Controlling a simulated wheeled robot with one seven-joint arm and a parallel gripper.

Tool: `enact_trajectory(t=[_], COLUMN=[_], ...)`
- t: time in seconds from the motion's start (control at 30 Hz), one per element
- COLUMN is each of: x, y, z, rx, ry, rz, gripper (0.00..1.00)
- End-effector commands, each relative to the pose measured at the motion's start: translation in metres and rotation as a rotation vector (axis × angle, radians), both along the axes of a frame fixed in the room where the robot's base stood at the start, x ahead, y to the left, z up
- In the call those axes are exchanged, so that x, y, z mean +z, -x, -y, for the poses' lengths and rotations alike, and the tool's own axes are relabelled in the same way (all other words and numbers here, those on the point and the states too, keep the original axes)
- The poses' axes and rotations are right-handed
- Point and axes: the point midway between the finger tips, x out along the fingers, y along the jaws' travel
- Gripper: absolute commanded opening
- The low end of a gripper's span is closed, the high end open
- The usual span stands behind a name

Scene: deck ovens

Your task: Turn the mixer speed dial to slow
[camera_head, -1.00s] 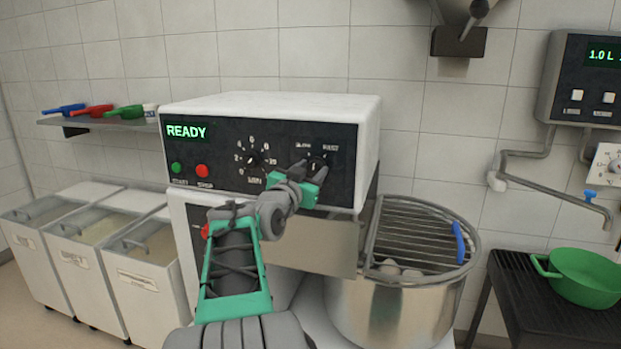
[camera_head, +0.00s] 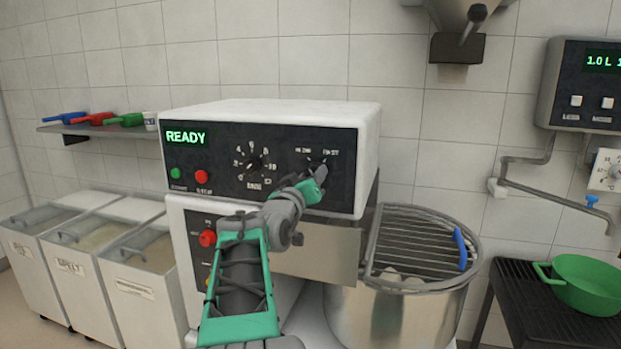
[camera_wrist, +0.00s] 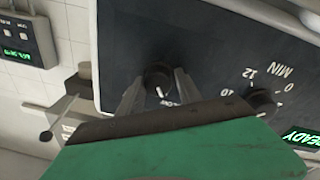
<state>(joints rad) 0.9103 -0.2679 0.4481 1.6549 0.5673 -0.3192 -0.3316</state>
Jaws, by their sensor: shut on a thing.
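The mixer speed dial (camera_wrist: 158,80) is a small dark knob with a white pointer line, on the right part of the mixer's black control panel (camera_head: 288,148). SLOW and FAST labels are printed above it in the head view. My gripper (camera_head: 318,174) reaches the panel at this dial and hides most of it there. In the wrist view, the two fingers of my gripper (camera_wrist: 158,92) stand on either side of the knob, shut on it. The pointer's exact setting is hard to read.
The minute dial (camera_head: 254,166), a green button (camera_head: 175,173) and a red button (camera_head: 201,177) lie left on the panel. The display reads READY. The mixer bowl (camera_head: 395,312) with its wire guard (camera_head: 420,241) stands below right. A green pan (camera_head: 585,284) sits further right.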

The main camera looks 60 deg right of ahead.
Motion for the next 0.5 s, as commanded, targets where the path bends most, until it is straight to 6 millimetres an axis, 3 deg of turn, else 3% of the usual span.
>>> enact_trajectory(t=[0.47,0.5], x=[0.0010,0.0012], y=[0.0043,0.0043], z=[0.0010,0.0010], rx=[-0.010,-0.010], ry=[0.004,0.004], rz=[-0.016,-0.016], gripper=[0.01,0.44])
